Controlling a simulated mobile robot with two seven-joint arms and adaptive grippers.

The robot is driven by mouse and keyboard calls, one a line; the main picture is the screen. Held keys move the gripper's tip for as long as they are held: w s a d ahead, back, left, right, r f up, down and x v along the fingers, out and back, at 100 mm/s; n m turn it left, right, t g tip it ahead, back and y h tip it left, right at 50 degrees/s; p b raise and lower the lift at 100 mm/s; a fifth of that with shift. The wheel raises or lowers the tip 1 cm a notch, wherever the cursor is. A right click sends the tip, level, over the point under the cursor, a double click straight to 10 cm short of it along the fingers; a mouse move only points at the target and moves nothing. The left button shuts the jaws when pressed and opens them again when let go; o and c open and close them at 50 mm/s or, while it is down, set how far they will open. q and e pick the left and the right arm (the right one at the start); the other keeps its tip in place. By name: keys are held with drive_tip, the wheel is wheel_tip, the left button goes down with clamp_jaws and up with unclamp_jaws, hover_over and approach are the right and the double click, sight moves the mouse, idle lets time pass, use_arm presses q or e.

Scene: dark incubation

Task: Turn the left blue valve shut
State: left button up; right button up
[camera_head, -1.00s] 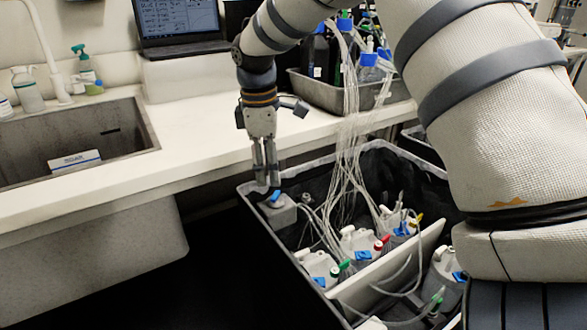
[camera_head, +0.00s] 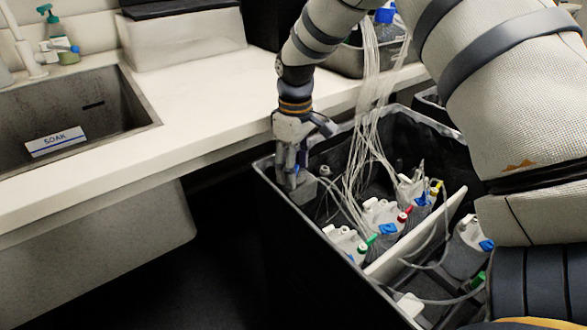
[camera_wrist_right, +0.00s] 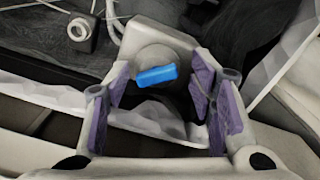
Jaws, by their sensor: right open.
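The left blue valve shows in the right wrist view as a blue handle (camera_wrist_right: 156,75) on a round pale base, lying nearly crosswise with a slight tilt. Its grey block (camera_head: 305,190) sits at the left corner of the black bin in the head view, where the gripper hides the handle. My right gripper (camera_head: 288,174) points down at that block. In the wrist view my right gripper (camera_wrist_right: 160,100) is open, its purple-padded fingers on either side of the handle, with gaps visible on both sides. My left gripper is not in view.
The black bin (camera_head: 275,205) holds several jugs with coloured fittings, a white divider (camera_head: 420,235) and tubing. A bundle of clear tubes (camera_head: 368,110) hangs right of my gripper. The white counter (camera_head: 205,110) and sink (camera_head: 90,105) lie to the left.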

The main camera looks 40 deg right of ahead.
drive_tip(key=shift+f, duration=0.35)
